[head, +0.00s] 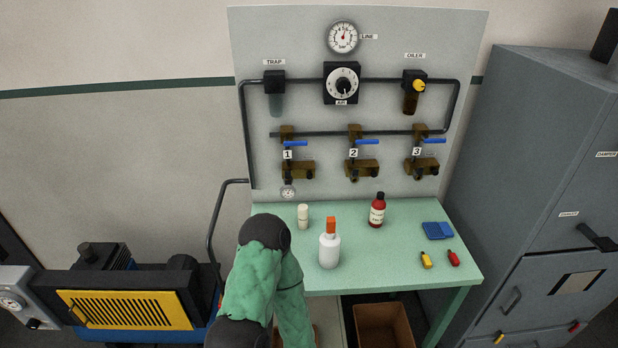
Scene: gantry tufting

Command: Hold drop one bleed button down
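Drop one (296,168) is the leftmost of three brass drops on the upright grey panel (400,50). It has a blue lever (296,143) lying sideways and a "1" label (287,154). A small round gauge (288,191) hangs below it. I cannot make out its bleed button at this size. An arm of mine with a green sleeve rises from the bottom edge and bends in front of the table's left part. Neither of my grippers shows.
The green table (390,268) below the panel holds a white bottle with an orange cap (329,250), a small white bottle (303,216), a red bottle (377,211) and a blue item (437,230). A grey cabinet (540,150) stands right, a compressor (130,300) left.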

